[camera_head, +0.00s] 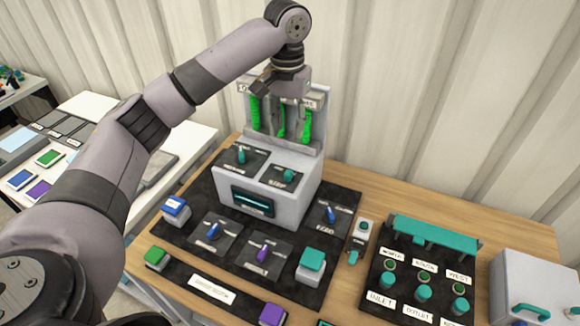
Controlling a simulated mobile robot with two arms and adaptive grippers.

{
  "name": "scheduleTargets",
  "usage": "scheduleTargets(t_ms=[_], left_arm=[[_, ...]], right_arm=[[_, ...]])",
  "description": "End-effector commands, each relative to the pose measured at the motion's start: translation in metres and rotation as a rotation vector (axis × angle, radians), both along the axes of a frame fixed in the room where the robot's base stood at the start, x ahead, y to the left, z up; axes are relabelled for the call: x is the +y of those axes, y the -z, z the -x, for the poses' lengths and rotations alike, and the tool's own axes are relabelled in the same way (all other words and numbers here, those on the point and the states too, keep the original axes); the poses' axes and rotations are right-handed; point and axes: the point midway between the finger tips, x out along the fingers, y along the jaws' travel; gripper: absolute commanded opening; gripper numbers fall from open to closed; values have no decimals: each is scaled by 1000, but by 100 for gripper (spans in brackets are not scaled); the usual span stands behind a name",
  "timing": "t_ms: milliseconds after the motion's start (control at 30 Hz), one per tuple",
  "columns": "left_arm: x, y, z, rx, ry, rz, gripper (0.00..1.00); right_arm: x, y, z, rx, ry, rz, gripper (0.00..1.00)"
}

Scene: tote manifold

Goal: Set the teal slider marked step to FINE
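A grey-white box unit stands on a dark panel on the wooden table. Its top carries two small dark plates with teal controls. The front right one, the teal slider (288,174), has a label that seems to read STEP. The other teal control (241,154) sits behind it to the left, its label unreadable. The FINE marking is too small to make out. My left gripper (272,88) hangs above and behind the slider, in front of the upright gauge panel, apart from the slider. Its fingers are partly hidden and their opening is unclear. My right gripper is out of view.
The gauge panel (318,128) with green tubes rises behind the sliders. Blue and purple knobs, a teal block (311,264) and a green block (157,257) surround the unit. A teal-barred valve panel (418,285) and a white cabinet (540,285) stand right.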

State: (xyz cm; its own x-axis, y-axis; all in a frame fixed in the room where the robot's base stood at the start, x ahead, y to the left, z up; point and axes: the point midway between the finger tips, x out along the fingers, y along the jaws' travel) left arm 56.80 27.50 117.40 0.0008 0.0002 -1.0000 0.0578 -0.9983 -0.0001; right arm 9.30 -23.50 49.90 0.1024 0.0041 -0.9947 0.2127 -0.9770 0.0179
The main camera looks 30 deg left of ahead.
Motion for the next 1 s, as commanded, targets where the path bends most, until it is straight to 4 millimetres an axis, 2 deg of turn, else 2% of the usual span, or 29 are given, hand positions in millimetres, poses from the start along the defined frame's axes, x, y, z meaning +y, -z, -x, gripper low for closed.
scheduleTargets(t_ms=[100, 233, 400, 600, 800, 1000], left_arm=[[1, 25, 1, 5, 0, -2, 35], [1, 54, 1, 4, 0, -2, 35], [1, 91, 1, 4, 0, -2, 35], [0, 126, 1, 3, 1, -1, 35], [0, 143, 0, 0, 1, -1, 35], [0, 146, 0, -1, 1, -1, 35]], right_arm=[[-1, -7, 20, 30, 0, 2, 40], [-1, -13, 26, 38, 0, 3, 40], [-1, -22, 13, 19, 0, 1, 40], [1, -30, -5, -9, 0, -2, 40], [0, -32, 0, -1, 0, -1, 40], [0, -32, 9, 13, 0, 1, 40]])
